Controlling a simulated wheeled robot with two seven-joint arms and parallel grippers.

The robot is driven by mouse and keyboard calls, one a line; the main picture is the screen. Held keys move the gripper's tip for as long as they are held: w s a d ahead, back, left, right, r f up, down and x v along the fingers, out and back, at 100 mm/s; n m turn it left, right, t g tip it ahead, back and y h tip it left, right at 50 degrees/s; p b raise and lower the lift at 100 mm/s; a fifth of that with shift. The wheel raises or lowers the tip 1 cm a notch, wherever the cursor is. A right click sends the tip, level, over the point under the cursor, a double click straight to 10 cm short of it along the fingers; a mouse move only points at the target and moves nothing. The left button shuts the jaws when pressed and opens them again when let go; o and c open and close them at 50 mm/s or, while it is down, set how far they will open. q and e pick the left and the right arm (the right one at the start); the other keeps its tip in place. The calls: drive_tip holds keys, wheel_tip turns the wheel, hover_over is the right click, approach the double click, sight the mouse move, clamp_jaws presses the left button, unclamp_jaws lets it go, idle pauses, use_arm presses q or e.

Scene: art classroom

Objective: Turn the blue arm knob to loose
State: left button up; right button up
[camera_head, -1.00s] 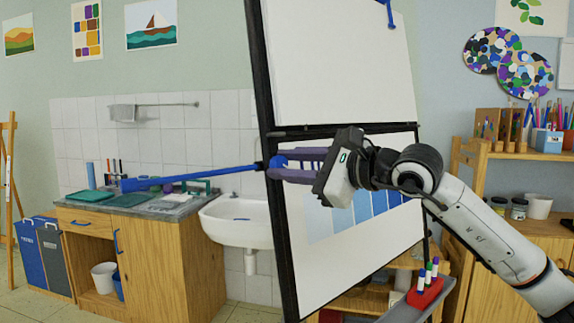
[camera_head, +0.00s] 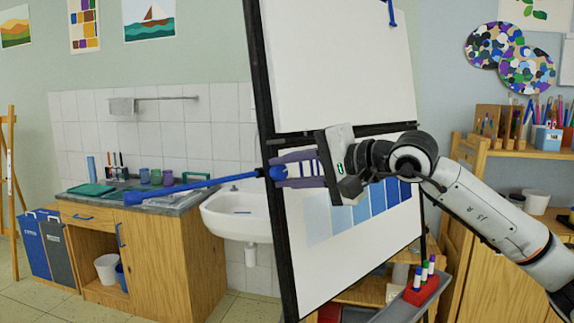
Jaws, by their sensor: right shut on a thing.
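The blue arm (camera_head: 200,184) reaches out to the left from the black-framed easel, past the sink, with a wider blue end at its far left. The blue knob (camera_head: 279,173) sits at its right end, by the easel's left edge. My right gripper (camera_head: 276,172) comes in from the right, across the front of the easel. Its purple fingers are shut on the knob, one above and one below, and partly hide it. Any marking on the knob is too small to read. My left gripper is not in view.
The easel's white board (camera_head: 335,80) stands close behind my right gripper. A sink (camera_head: 235,218) and a wooden cabinet (camera_head: 160,250) are behind the blue arm. A red marker holder (camera_head: 422,292) stands on a ledge at lower right. A wooden shelf (camera_head: 540,153) is at right.

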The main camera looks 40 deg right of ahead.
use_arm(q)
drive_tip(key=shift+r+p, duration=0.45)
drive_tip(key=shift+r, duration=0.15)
use_arm(e)
drive_tip(key=shift+n, duration=1)
drive_tip(key=shift+f, duration=0.1)
drive_tip(key=o, duration=1.1)
drive_tip(key=shift+c, duration=0.2)
drive_tip(key=shift+s, duration=0.1)
drive_tip(key=shift+s+d, duration=0.1)
drive_tip(key=shift+s, duration=0.2)
use_arm(q)
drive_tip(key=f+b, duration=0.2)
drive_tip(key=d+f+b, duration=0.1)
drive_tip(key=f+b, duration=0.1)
drive_tip(key=b, duration=0.1)
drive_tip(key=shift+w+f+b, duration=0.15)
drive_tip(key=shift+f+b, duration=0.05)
drive_tip(key=shift+b, duration=0.15)
use_arm(e)
drive_tip(key=v, duration=0.9)
drive_tip(key=shift+s+r, duration=0.2)
drive_tip(key=shift+r, duration=0.25)
